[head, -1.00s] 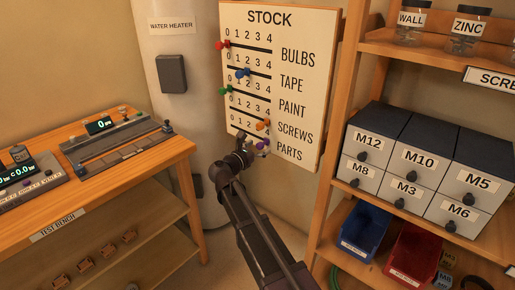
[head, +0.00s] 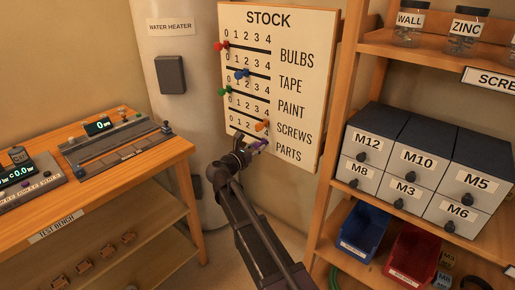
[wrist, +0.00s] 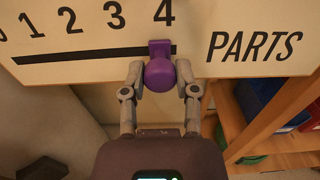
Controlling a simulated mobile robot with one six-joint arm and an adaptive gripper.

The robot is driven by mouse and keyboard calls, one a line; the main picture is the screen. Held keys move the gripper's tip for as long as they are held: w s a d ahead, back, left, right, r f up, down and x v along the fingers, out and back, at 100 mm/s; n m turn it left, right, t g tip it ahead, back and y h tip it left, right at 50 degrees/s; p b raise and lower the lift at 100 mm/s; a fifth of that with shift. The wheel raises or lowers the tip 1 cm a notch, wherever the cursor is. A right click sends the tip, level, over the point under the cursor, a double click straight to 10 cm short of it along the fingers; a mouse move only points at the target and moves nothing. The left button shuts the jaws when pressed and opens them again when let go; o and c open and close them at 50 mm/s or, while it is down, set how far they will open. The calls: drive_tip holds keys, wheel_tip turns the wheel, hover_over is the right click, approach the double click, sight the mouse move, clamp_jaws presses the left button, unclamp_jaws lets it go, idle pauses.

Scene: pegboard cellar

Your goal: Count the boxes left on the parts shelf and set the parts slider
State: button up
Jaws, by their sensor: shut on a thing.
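The stock board (head: 300,100) hangs on the wall with several slotted rows numbered 0 to 4. The purple parts slider knob (wrist: 159,75) sits under the 4, at the right end of the PARTS slot; it also shows in the head view (head: 260,145). My gripper (wrist: 160,88) is shut on this knob, one finger on each side; in the head view my gripper (head: 248,151) is at the board's lower edge. No shelf labelled as the parts shelf can be made out.
The wooden shelf unit (head: 334,150) on the right holds grey drawers (head: 408,140), a blue bin (head: 362,228) and a red bin (head: 412,255). The test bench (head: 110,195) is at left, with small orange-brown pieces (head: 83,267) below. The orange screws knob (head: 262,126) is just above my gripper.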

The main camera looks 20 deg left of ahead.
drive_tip(key=shift+w+a, duration=0.3)
drive_tip(key=shift+a, duration=0.3)
drive_tip(key=shift+w+a, duration=0.25)
drive_tip(key=shift+a, duration=0.35)
drive_tip(key=shift+w+a, duration=0.3)
drive_tip(key=shift+a, duration=0.3)
drive_tip(key=shift+w+a, duration=0.35)
drive_tip(key=shift+a, duration=0.5)
drive_tip(key=shift+w+a, duration=0.3)
drive_tip(key=shift+a, duration=0.65)
drive_tip(key=o, duration=1.1)
drive_tip(key=shift+s+a, duration=0.1)
drive_tip(key=shift+s, duration=0.2)
drive_tip(key=shift+v, duration=4.45)
